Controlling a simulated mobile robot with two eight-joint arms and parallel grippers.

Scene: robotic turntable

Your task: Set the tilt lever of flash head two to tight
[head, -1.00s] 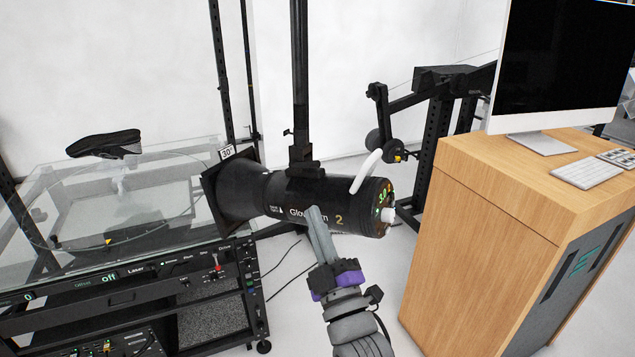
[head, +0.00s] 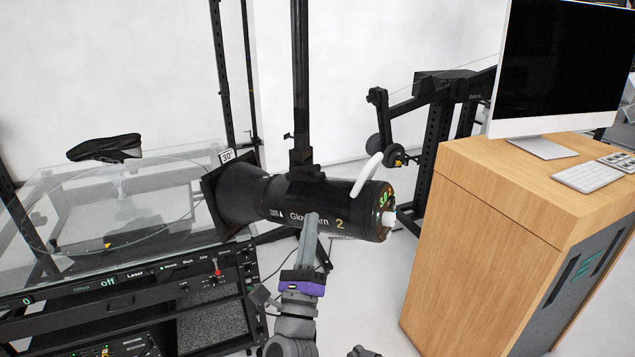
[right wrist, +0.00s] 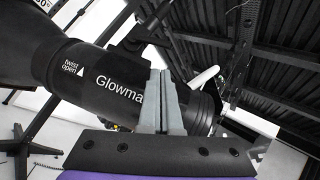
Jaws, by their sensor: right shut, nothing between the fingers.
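Flash head two (head: 325,205) is a black cylinder marked with a 2, hung from a dark vertical pole (head: 300,80). It has a white curved handle (head: 367,175) and a rear panel with green digits. The right wrist view also shows its body (right wrist: 100,85), with "twist open" lettering. A bracket (head: 306,172) joins it to the pole. I cannot tell for certain which part is the tilt lever. My right gripper (head: 311,217) is shut and empty, its fingertips in front of the cylinder's lower side; contact is unclear. Its fingers (right wrist: 160,75) cover part of the lettering. My left gripper is out of view.
A wooden cabinet (head: 480,240) with a monitor (head: 560,70) stands at right. Another black stand (head: 440,140) is behind.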

